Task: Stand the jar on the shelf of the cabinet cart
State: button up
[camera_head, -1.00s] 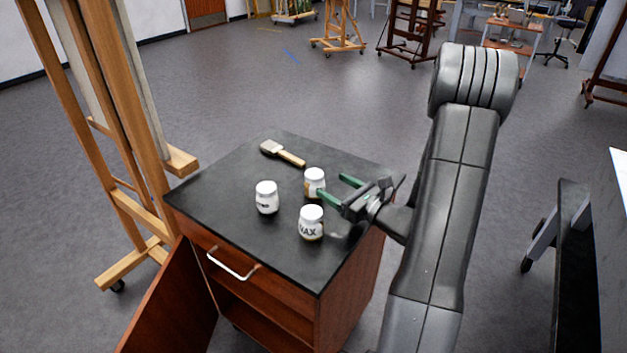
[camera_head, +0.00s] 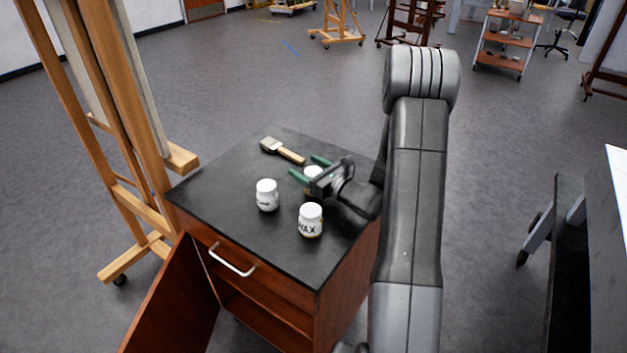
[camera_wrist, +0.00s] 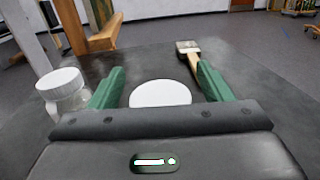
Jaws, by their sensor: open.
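Three white-lidded jars stand upright on the dark top of the cabinet cart (camera_head: 225,205). The rear jar (camera_head: 311,183) is partly hidden by my gripper (camera_head: 304,166). My gripper is open, with its green fingers either side of this jar; its white lid (camera_wrist: 160,93) shows between them in the wrist view. I cannot tell whether they touch it. The left jar (camera_head: 266,196) also shows in the wrist view (camera_wrist: 64,92). The front jar (camera_head: 310,221) reads "WAX". The cart's door (camera_head: 172,308) is open, and the shelf (camera_head: 258,322) shows inside below the drawer.
A brush (camera_head: 283,151) lies at the back of the cart top, ahead of the right finger in the wrist view (camera_wrist: 188,54). A wooden easel (camera_head: 140,120) stands close by on the left. The grey floor (camera_head: 240,80) behind the cart is clear.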

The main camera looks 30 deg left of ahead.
jog(key=c, duration=1.2)
jog(key=shift+c, duration=0.3)
jog(key=shift+r, duration=0.15)
